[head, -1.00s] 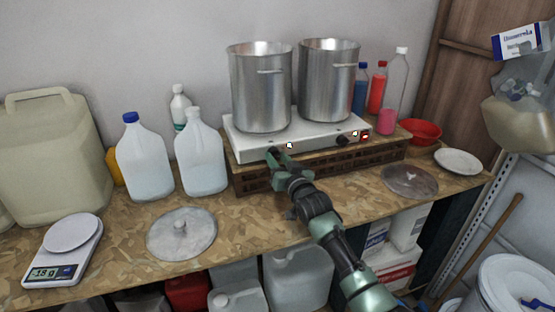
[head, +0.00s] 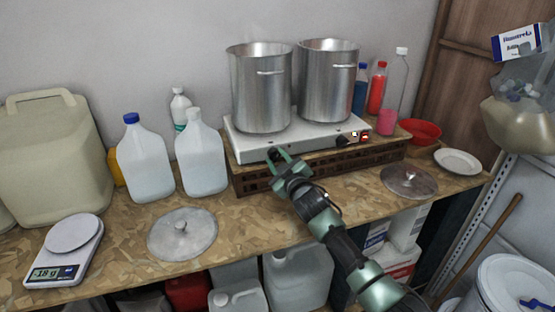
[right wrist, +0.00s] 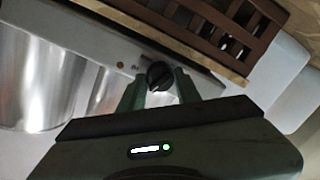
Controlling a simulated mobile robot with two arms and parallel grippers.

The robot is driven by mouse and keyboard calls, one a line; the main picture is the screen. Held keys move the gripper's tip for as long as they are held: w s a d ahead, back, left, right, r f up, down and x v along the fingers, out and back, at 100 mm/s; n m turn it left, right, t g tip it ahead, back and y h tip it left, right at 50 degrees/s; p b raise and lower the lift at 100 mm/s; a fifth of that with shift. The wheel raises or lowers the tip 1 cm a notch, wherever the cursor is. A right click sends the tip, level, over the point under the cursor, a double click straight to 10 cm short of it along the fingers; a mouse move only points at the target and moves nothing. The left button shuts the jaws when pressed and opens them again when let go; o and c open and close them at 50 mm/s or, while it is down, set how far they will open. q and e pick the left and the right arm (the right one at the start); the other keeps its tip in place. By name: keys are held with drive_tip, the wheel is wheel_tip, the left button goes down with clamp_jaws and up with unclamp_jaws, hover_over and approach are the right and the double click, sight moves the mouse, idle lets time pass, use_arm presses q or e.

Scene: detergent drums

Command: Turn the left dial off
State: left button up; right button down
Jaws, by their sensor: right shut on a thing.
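The left dial (head: 273,155) is a black knob on the front of the white two-burner hot plate (head: 245,146). My right gripper (head: 281,157) is shut on this dial. In the right wrist view the dial (right wrist: 159,75) sits between the two green fingertips, with a small brownish dot beside it on the panel. No lit indicator shows beside the left dial. The right dial (head: 342,143) is black, with a light and a red switch (head: 364,136) to its right. My left gripper is not in view.
Two steel pots (head: 261,90) (head: 327,82) stand on the hot plate, which rests on a brown slatted crate (head: 258,182). White jugs (head: 145,160) stand to the left. Metal lids (head: 182,233) (head: 408,181) lie on the table. Bare table lies in front of the crate.

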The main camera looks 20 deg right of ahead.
drive_tip(key=shift+n, duration=1.9)
drive_tip(key=c, duration=1)
unclamp_jaws()
drive_tip(key=shift+s, duration=0.1)
drive_tip(key=s+b, duration=0.1)
drive_tip(key=s, duration=0.6)
drive_tip(key=shift+s+d+r, duration=0.15)
drive_tip(key=shift+s+r, duration=0.05)
drive_tip(key=shift+s, duration=0.1)
